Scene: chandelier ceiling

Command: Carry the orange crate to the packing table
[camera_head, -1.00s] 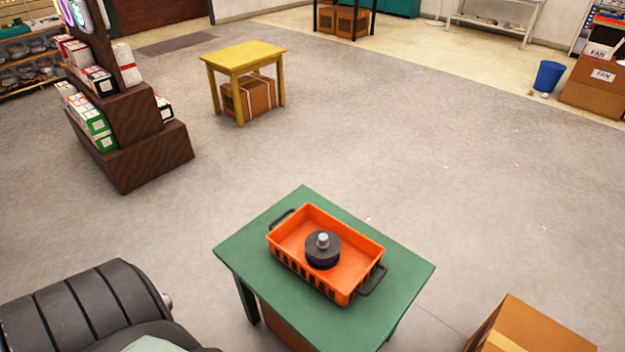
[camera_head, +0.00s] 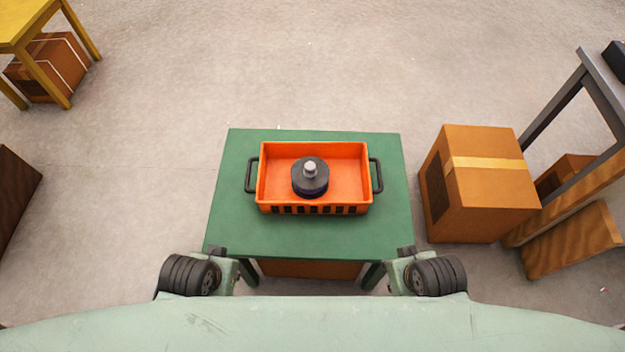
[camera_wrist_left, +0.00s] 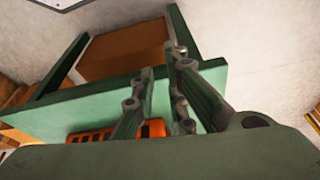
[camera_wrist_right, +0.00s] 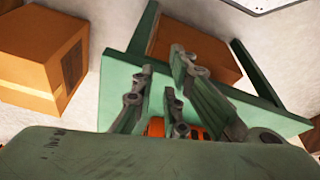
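The orange crate (camera_head: 314,192) sits level on a green table (camera_head: 305,240) in front of me. It has a black handle at its left and right ends and holds a dark round object with a grey knob (camera_head: 310,178). My left gripper (camera_head: 218,254) is at the table's near left corner, and my right gripper (camera_head: 406,254) is at its near right corner. Both are apart from the crate. In the wrist views the fingers of the left (camera_wrist_left: 158,95) and right (camera_wrist_right: 160,95) are spread and empty. I cannot tell which table is the packing table.
A taped cardboard box (camera_head: 478,185) stands on the floor right of the green table. A dark-framed table (camera_head: 601,80) is at the right edge. A yellow table (camera_head: 22,22) with a box under it is at upper left. The floor beyond the green table is clear.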

